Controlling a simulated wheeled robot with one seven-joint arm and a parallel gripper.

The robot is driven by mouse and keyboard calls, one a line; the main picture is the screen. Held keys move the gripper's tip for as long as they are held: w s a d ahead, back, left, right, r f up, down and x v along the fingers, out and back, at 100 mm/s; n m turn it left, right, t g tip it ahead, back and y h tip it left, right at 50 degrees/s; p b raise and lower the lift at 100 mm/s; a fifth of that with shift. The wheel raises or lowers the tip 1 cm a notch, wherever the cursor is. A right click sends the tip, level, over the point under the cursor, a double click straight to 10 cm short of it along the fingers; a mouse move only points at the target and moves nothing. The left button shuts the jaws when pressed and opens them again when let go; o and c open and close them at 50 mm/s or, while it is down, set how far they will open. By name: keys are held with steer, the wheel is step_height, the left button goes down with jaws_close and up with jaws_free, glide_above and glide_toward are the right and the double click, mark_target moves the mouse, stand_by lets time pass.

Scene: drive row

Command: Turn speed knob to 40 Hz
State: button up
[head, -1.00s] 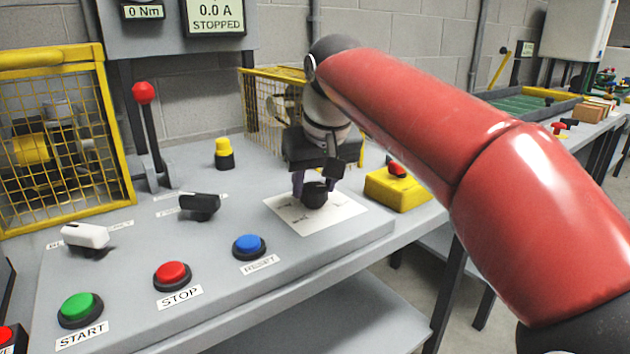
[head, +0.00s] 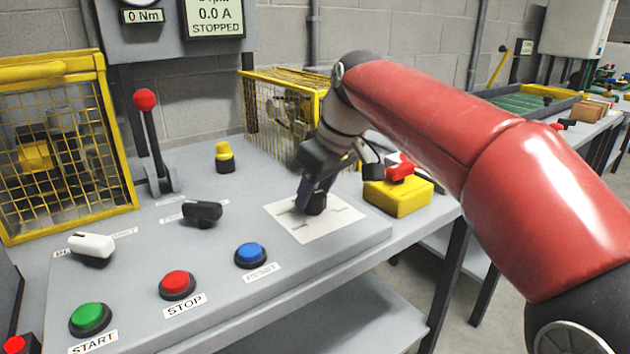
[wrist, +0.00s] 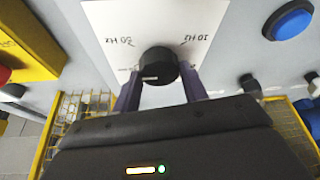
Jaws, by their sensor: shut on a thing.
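The speed knob (head: 316,204) is a small black round knob on a white scale card (head: 322,228) on the grey panel. In the wrist view the knob (wrist: 158,66) shows a short pale mark on its face, near the "30 Hz" and "10 Hz" labels. The 40 Hz label cannot be read. My gripper (wrist: 160,88) has its purple fingers on both sides of the knob, shut on it. In the head view my gripper (head: 314,195) leans over the card and partly hides the knob.
A blue RESET button (head: 250,255), red STOP button (head: 177,284) and green START button (head: 90,318) lie in front and left. A black switch (head: 203,212) is left of the card. A yellow box with red button (head: 398,196) stands close right. A yellow cage (head: 288,115) is behind.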

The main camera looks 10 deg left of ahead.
steer(key=n+g, duration=0.1)
steer(key=n, duration=0.2)
steer(key=n+g, duration=0.1)
steer(key=n, duration=0.2)
steer(key=shift+w+y, duration=0.15)
steer(key=shift+y, duration=0.15)
stand_by(0.4)
steer(key=o, duration=1)
steer(key=shift+r, duration=0.1)
steer(key=v, duration=0.7)
steer(key=shift+w+r, duration=0.15)
steer(key=shift+r, duration=0.15)
steer(key=shift+d, duration=0.2)
